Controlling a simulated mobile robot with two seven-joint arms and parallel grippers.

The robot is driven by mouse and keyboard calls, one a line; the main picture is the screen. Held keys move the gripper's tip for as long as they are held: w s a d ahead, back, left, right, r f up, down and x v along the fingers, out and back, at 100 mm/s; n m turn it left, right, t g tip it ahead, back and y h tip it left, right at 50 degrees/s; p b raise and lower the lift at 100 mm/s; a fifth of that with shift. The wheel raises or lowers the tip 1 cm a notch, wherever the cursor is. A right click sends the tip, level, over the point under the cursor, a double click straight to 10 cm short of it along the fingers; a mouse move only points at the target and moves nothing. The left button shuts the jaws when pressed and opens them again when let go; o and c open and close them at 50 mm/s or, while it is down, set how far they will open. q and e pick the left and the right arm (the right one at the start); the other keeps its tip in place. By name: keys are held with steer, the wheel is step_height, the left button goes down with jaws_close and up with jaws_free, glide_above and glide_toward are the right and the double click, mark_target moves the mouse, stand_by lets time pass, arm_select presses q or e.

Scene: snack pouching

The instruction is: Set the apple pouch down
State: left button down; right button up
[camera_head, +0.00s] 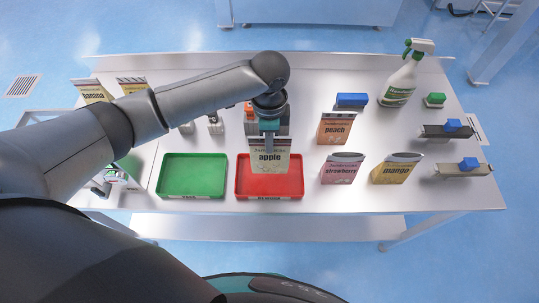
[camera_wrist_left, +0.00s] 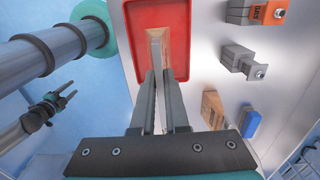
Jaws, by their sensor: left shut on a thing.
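The apple pouch (camera_head: 268,158) is a light packet marked "apple", upright in the head view. My left gripper (camera_head: 269,134) is shut on its top edge from above. The pouch hangs over the red tray (camera_head: 241,186) and covers its middle in that view. In the left wrist view my left gripper's long fingers (camera_wrist_left: 158,78) close on the pouch (camera_wrist_left: 156,34), with the red tray (camera_wrist_left: 136,18) behind it. I cannot tell whether the pouch's lower edge touches the tray floor.
A green tray (camera_head: 193,175) lies just left of the red one and is empty. Strawberry (camera_head: 342,168), mango (camera_head: 396,168) and peach (camera_head: 335,129) pouches stand to the right. A spray bottle (camera_head: 403,80) stands at the back right.

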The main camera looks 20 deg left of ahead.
mark_target(269, 156)
arm_select(q)
steer(key=shift+f, duration=3.7)
steer(key=c, duration=0.9)
jaws_free()
step_height(269, 156, up, 12)
steer(key=shift+r, duration=0.15)
